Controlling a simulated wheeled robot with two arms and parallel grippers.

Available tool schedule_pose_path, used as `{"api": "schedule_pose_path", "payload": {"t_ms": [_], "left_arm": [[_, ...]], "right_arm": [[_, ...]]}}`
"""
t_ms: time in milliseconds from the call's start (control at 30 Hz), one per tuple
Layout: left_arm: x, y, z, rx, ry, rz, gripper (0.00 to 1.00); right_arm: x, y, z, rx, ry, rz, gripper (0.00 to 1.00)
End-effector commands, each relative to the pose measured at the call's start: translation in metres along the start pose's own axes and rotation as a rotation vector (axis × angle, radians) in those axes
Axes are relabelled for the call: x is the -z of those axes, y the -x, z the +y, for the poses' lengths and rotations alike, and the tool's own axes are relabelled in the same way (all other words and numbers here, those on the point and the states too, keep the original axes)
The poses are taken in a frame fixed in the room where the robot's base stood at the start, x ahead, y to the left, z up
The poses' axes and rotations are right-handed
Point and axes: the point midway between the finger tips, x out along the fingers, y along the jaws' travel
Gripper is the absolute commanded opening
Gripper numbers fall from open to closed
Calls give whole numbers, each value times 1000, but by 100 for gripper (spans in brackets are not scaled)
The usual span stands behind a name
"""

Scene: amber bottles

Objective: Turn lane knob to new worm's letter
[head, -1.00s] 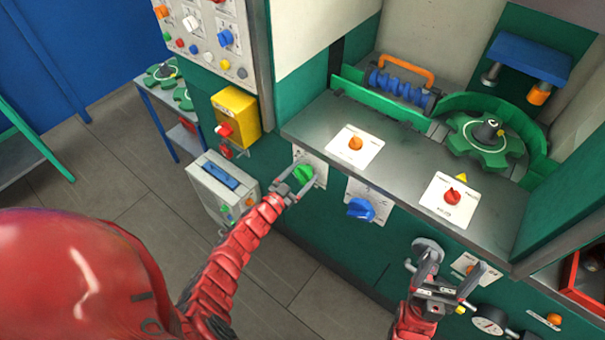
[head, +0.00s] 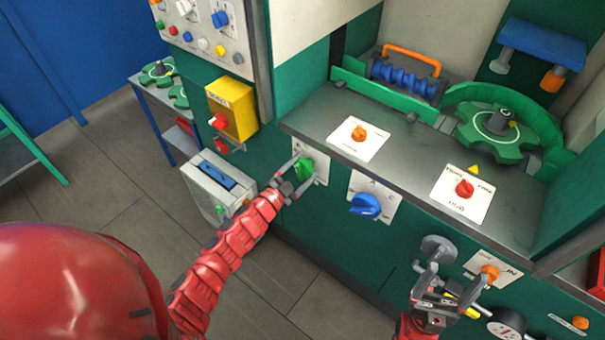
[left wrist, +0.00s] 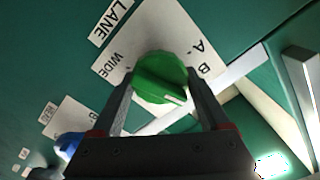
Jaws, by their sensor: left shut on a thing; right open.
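The green lane knob (head: 304,169) sits on a white plate on the front of the green cabinet. My left gripper (head: 297,172) is shut on it, with one finger on each side. In the left wrist view, the green knob (left wrist: 160,77) is between the two fingers, and its white pointer line is toward the lower right. The plate (left wrist: 125,62) reads "LANE", "WIDE", "A" and "B"; the pointer lies below the "B". The blue worm (head: 405,80) with an orange handle stands at the back; I cannot read a letter on it. My right gripper (head: 462,286) is open and empty.
A blue knob (head: 365,206) is right of the lane knob. An orange knob (head: 359,133) and a red knob (head: 464,188) sit on the grey ledge. Another orange knob (head: 489,272) is close to my right gripper. A yellow box (head: 232,107) is at left.

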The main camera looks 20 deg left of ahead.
Motion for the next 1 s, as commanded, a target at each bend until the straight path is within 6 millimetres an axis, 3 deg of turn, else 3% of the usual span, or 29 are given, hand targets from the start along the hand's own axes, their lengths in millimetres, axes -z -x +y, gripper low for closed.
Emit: {"api": "schedule_pose_path", "payload": {"t_ms": [567,600,700,1000], "left_arm": [[0,0,0,-1,-39,0,23],[0,0,0,-1,-39,0,86],[0,0,0,-1,-39,0,100],[-1,4,0,0,-39,-1,100]], "right_arm": [[-1,6,0,0,0,0,80],[-1,6,0,0,0,0,80],[-1,6,0,0,0,0,80],[-1,7,0,0,0,0,80]]}}
